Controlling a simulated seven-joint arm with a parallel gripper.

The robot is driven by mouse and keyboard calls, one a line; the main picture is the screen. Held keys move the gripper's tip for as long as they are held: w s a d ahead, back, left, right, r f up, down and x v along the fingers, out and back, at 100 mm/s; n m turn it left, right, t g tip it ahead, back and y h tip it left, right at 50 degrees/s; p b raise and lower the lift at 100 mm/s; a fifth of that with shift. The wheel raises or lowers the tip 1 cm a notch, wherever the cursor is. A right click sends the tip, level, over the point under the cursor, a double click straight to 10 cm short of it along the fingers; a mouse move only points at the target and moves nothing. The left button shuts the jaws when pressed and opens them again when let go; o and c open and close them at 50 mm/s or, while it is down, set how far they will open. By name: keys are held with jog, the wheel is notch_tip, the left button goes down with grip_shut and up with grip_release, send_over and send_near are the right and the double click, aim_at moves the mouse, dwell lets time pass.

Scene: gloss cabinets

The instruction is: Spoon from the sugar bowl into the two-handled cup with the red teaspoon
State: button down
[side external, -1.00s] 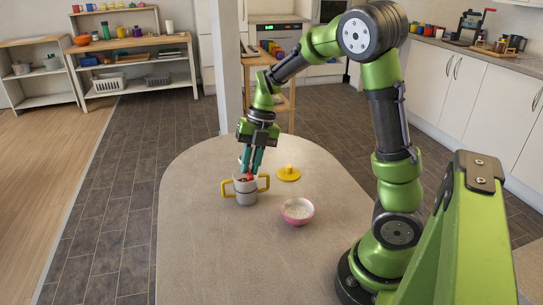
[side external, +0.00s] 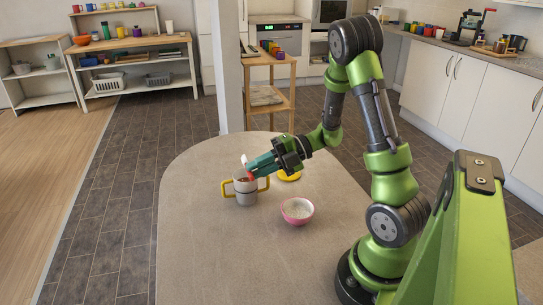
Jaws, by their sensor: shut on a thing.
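The two-handled cup (side external: 245,195) stands upright on the table, grey-white with two yellow handles. The pink sugar bowl (side external: 297,216) stands to its right and nearer the camera, with white contents showing. My gripper (side external: 253,168) comes in from the right, tilted nearly level, with its teal fingers just above the cup's rim. It is shut on the red teaspoon (side external: 251,178), of which only small red parts show at the cup's mouth. A small white piece shows by the fingertips; I cannot tell what it is. The spoon's bowl and the cup's inside cannot be made out.
A yellow lid (side external: 289,177) lies on the table (side external: 215,255) behind the bowl, partly hidden by my gripper. The table's front and left are clear. A wooden trolley (side external: 270,100) and a pale post (side external: 231,85) stand beyond the far edge.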

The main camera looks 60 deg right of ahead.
jog(key=r+g+h, duration=0.1)
jog(key=g+h, duration=0.1)
jog(key=w+a+g+h, duration=0.1)
jog(key=g+h, duration=0.1)
jog(key=g, duration=0.1)
jog(key=w+r+n+g+h, duration=0.1)
jog(key=g+h, duration=0.1)
jog(key=g, duration=0.1)
jog(key=shift+a+r, duration=0.15)
jog(key=shift+r, duration=0.2)
jog(key=shift+w+a+r+g+h, duration=0.1)
jog(key=shift+r+g+h, duration=0.1)
jog(key=shift+g+h, duration=0.55)
jog(key=shift+a+r+g+h, duration=0.1)
jog(key=shift+r+g+h, duration=0.1)
jog(key=shift+g+h, duration=0.55)
